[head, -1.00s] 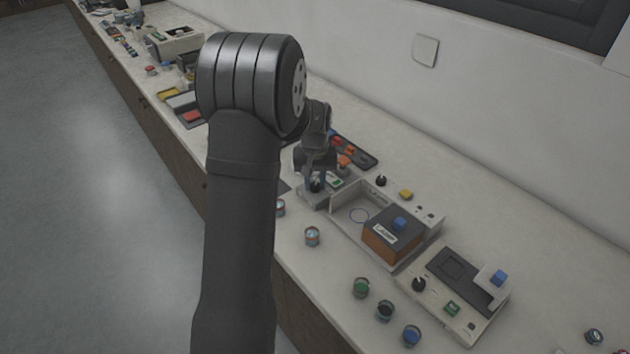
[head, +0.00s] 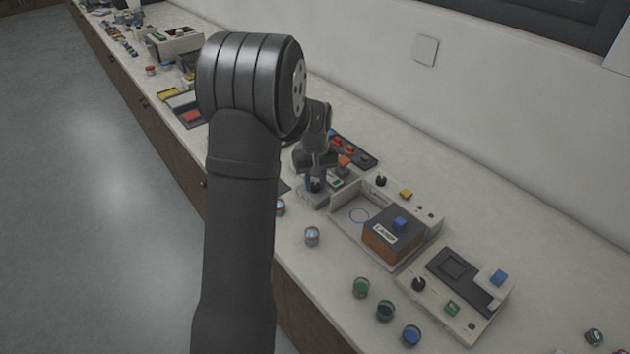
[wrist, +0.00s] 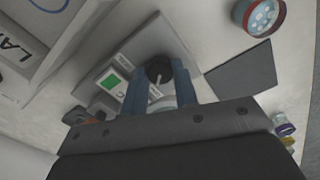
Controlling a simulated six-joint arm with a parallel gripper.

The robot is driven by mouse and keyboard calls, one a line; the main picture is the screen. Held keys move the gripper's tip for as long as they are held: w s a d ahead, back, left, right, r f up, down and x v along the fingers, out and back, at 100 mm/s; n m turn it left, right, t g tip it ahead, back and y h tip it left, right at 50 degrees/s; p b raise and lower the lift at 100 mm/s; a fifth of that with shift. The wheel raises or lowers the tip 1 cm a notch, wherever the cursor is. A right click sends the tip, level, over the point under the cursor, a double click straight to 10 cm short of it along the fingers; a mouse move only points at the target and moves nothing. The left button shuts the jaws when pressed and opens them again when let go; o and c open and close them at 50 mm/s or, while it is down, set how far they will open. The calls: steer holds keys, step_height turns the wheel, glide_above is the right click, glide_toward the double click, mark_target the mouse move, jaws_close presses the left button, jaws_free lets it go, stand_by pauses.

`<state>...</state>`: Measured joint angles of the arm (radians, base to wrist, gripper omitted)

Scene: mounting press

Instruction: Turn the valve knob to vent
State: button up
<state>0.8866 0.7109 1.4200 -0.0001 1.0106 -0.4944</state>
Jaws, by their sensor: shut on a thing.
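In the head view my gripper (head: 316,184) is low over the same small unit (head: 313,200), left of the open grey tray. The fingers hide part of the knob there, and its exact setting is hard to read.
Right of the unit stands a grey tray (head: 345,222) holding a brown labelled box (head: 385,240). A second device (head: 480,318) is further right. Several small jars, one of them red-rimmed (wrist: 262,15), stand along the front. A dark flat pad (wrist: 240,70) lies close by.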

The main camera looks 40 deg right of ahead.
mark_target(315, 185)
steer(key=o, duration=1)
step_height(315, 185, up, 17)
steer(key=shift+r, duration=0.2)
steer(key=shift+f, duration=0.1)
step_height(315, 185, down, 17)
steer(key=shift+f, duration=0.1)
stand_by(0.6)
